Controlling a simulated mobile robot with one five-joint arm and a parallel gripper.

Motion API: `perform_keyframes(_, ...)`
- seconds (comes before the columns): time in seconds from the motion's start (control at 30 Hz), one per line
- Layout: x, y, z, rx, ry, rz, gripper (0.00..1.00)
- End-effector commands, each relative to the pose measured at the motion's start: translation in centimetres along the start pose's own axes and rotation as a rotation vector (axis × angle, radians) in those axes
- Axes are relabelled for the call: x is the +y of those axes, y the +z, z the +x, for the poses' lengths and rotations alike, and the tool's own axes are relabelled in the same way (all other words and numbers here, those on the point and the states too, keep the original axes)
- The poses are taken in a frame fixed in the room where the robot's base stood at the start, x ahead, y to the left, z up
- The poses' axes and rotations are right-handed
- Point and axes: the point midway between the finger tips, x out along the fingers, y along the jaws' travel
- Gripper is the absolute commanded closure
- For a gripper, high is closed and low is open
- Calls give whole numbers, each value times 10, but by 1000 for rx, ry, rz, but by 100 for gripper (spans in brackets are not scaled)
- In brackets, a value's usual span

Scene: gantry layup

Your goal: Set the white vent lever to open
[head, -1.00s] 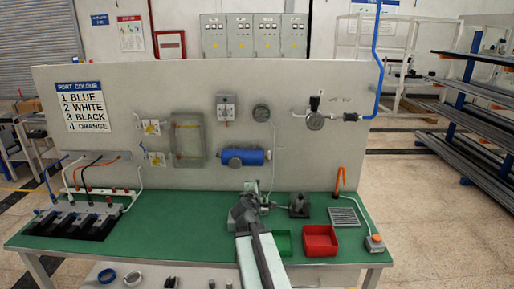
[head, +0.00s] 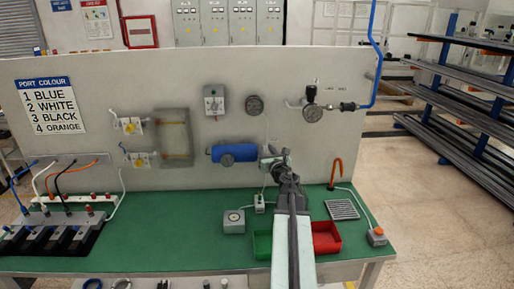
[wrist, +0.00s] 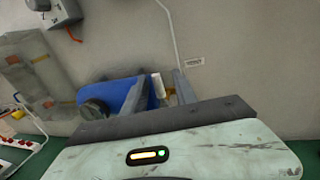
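The white vent lever (wrist: 157,86) appears as a small upright white piece at the right end of the blue tank (wrist: 122,94) in the wrist view. My gripper (wrist: 160,80) is open, with one finger on each side of this white piece. I cannot tell whether the fingers touch it. A bit of yellow shows behind it, between the fingers. In the head view my gripper (head: 272,160) is at the right end of the blue tank (head: 234,153) on the grey panel. There the arm hides the lever, so its setting cannot be read.
Two yellow-handled valves (head: 131,125) and a clear-covered box (head: 175,137) are left of the tank. A gauge (head: 254,105) is above. On the green bench (head: 170,232) are a grey box with a dial (head: 233,221), a green bin (head: 262,245) and a red bin (head: 327,238).

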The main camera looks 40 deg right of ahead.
Motion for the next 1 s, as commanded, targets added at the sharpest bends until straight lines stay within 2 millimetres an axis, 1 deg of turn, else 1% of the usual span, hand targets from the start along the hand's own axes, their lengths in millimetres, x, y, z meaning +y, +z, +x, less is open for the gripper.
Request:
perform_keyframes(0.03, -3, 0, 6, 0, 0, 0, 66)
perform_keyframes(0.1, -4, 0, 10, 0, 1, 1, 66)
perform_keyframes(0.33, -1, 0, 11, 0, 4, 1, 66)
perform_keyframes(0.37, 0, 0, 11, 0, 4, 1, 69)
perform_keyframes(0.4, 0, 0, 11, 0, 5, 2, 80)
perform_keyframes(0.47, 0, 0, 11, 0, 5, 2, 97)
perform_keyframes(0.5, 0, 0, 11, 0, 5, 2, 100)
perform_keyframes(0.77, -1, 0, 11, -2, 5, 11, 100)
perform_keyframes(1.0, -5, -2, 10, -21, 6, 93, 100)
